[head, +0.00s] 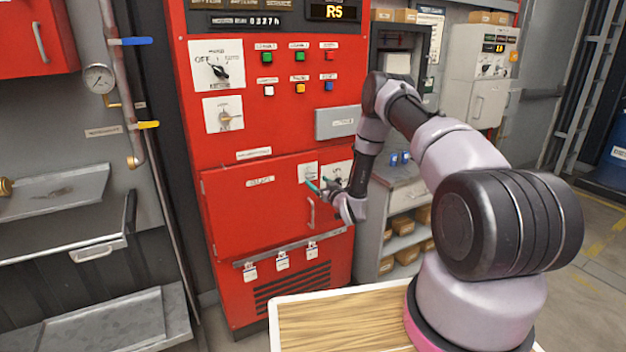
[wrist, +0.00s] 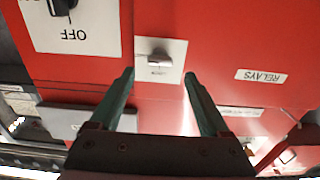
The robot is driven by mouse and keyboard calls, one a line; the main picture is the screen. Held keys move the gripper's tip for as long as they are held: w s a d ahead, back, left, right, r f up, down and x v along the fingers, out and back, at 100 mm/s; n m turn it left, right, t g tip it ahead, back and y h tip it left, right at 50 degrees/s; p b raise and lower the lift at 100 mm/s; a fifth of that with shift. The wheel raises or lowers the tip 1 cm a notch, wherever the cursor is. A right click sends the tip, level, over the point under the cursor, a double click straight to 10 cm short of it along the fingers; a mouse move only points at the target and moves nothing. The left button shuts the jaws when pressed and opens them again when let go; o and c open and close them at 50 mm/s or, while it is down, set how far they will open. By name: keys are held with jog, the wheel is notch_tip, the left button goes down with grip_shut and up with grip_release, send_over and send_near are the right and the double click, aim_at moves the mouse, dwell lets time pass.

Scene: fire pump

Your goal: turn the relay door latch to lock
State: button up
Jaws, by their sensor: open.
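The red relay door (head: 235,222) is on the lower front of the red cabinet and looks closed. Its latch is a small grey knob (wrist: 159,57) on a white plate, lying crosswise in the wrist view. My gripper (wrist: 159,78) is open and empty, with green fingers pointing at the panel. The fingertips lie to either side of the latch in the wrist view. I cannot tell how far they are from it, and no contact shows.
A larger plate with a black OFF switch (wrist: 62,5) is beside the latch. A door handle (head: 311,212) is below my gripper. Hasps with tags (head: 282,261) hang along a bar lower down. A grey shelf unit (head: 400,215) stands right of the cabinet.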

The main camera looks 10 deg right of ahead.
aim_at(311, 177)
jog(key=shift+x, duration=2.25)
grip_shut()
